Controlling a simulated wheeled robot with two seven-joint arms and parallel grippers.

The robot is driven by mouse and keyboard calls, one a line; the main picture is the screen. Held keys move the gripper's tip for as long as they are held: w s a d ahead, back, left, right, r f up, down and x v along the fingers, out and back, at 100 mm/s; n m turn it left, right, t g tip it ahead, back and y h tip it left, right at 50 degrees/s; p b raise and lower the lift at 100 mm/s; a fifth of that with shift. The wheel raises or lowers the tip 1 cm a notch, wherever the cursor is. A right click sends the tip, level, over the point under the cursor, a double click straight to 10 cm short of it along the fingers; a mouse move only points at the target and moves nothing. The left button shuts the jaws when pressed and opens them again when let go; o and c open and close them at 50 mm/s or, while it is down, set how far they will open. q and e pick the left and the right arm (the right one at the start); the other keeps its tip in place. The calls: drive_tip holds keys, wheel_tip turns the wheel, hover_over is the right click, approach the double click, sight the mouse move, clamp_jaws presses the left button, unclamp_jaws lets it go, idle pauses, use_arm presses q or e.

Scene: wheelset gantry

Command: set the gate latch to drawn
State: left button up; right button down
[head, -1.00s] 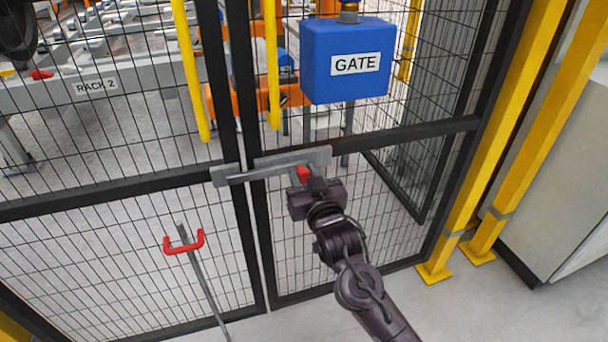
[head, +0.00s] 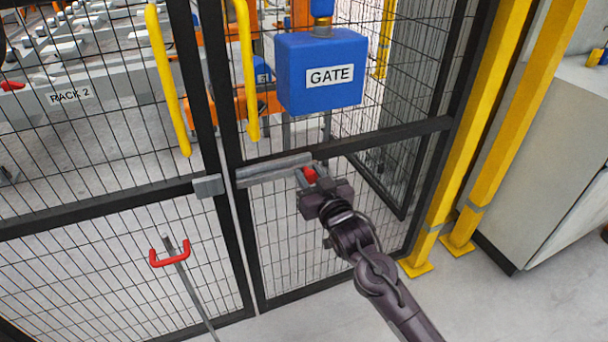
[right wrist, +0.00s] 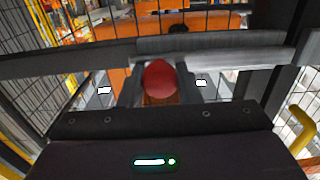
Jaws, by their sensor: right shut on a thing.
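The gate latch (head: 270,171) is a grey sliding bolt in a housing on the right gate leaf, with a red knob (head: 310,175) at its right end. The grey keeper (head: 208,186) sits on the left leaf. No bolt shows across the gap between keeper and housing. My right gripper (head: 309,178) is shut on the red knob. In the right wrist view the knob (right wrist: 160,80) sits between the two fingers, in front of the grey latch bar (right wrist: 215,44). My left gripper is not in view.
A blue box marked GATE (head: 320,72) hangs above the latch. Yellow handles (head: 247,70) stand on both leaves. A red-handled rod (head: 170,252) stands at lower left. Yellow posts (head: 470,130) and a grey cabinet (head: 545,150) are on the right.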

drive_tip(key=shift+w+d, duration=0.1)
drive_tip(key=shift+d, duration=0.15)
drive_tip(key=c, duration=1.1)
unclamp_jaws()
drive_tip(key=shift+d, duration=0.1)
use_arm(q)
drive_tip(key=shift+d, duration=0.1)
use_arm(e)
drive_tip(key=v, duration=0.6)
drive_tip(key=shift+s, duration=0.25)
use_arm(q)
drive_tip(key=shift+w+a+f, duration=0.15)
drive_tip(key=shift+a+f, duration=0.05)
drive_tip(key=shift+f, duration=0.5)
use_arm(e)
drive_tip(key=shift+s+d, duration=0.2)
drive_tip(key=shift+s, duration=0.4)
